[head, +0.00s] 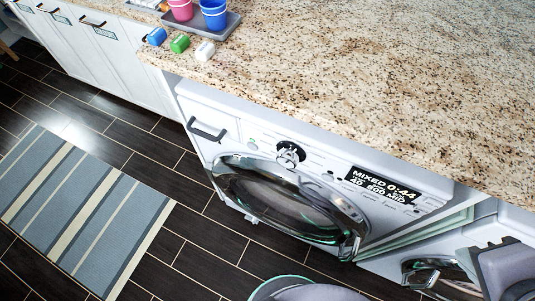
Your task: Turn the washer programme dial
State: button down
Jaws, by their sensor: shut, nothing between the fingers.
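The white washer (225,118) stands under the granite counter in the head view. Its programme dial (291,154) is a round chrome and black knob on the front panel, above the door and left of the display. Nothing covers the dial. The lit display (383,186) seems to read "MIXED 0:44" with "40 ECO MID" below. The round washer door (290,200) looks closed. My gripper cannot be made out in this view; only grey parts that look like mine show at the bottom and lower right.
The granite counter (370,60) overhangs the washer. On it are a grey tray (229,27) with pink and blue cups and small blue, green and white items. A second machine (438,273) stands at the right. A striped rug (80,215) lies on the dark floor.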

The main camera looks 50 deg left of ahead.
aim_at(289, 155)
jog(key=k+l+u, duration=0.15)
jog(key=u, duration=1.8)
jog(key=l+u, duration=0.1)
jog(key=u, duration=0.25)
jog(key=k+l+u, duration=0.1)
jog(key=u, duration=0.25)
